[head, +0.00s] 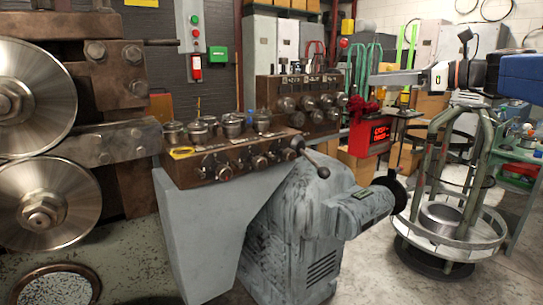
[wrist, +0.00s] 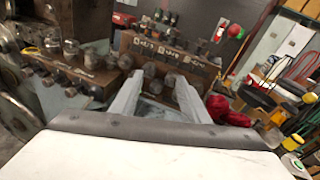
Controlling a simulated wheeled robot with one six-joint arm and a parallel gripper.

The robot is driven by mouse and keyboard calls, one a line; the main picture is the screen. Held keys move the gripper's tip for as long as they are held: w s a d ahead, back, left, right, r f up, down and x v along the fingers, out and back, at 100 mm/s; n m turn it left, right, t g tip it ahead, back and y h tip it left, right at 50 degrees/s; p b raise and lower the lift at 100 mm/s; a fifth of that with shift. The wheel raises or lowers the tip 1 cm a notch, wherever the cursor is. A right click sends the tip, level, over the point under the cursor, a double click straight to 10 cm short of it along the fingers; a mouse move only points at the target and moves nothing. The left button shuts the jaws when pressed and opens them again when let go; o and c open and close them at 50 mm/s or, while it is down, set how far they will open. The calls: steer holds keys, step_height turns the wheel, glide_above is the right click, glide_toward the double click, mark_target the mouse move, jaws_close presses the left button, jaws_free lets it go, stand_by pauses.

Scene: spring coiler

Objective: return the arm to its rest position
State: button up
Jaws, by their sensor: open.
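My gripper (wrist: 158,88) shows in the wrist view with its two pale fingers spread apart and nothing between them. Beyond the fingers is the rear control block of the coiler (wrist: 140,48), with its row of knobs; the gap to it is hard to judge. In the head view my arm (head: 518,76) reaches in from the right edge toward the left, level and above the wire reel stand (head: 437,180).
The coiler (head: 225,160) with a lever and its grey motor housing (head: 300,215) fill the middle. A red display box (head: 371,134) stands just below and left of my arm. Large steel rollers (head: 35,95) are at the left. Open floor shows at front right.

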steer(key=s+a+f+n+g+h, duration=0.25)
steer(key=s+a+f+n, duration=0.2)
steer(key=s+f, duration=0.55)
steer(key=s+a+f+n+g+h, duration=0.25)
steer(key=s+f+n, duration=0.35)
steer(key=f, duration=0.7)
steer(key=s+d+f+n+h, duration=0.3)
steer(key=s+f+n, duration=0.4)
steer(key=f, duration=0.3)
steer(key=s+d+f+n+g+h, duration=0.1)
steer(key=s+d+f+n+h, duration=0.2)
steer(key=s+f+n, duration=0.4)
step_height(320, 180, down, 3)
steer(key=s+h, duration=0.1)
steer(key=s, duration=0.1)
steer(key=shift+s+d+h, duration=0.3)
steer(key=shift+s+d, duration=0.05)
steer(key=shift+d, duration=0.05)
steer(key=shift+r, duration=0.1)
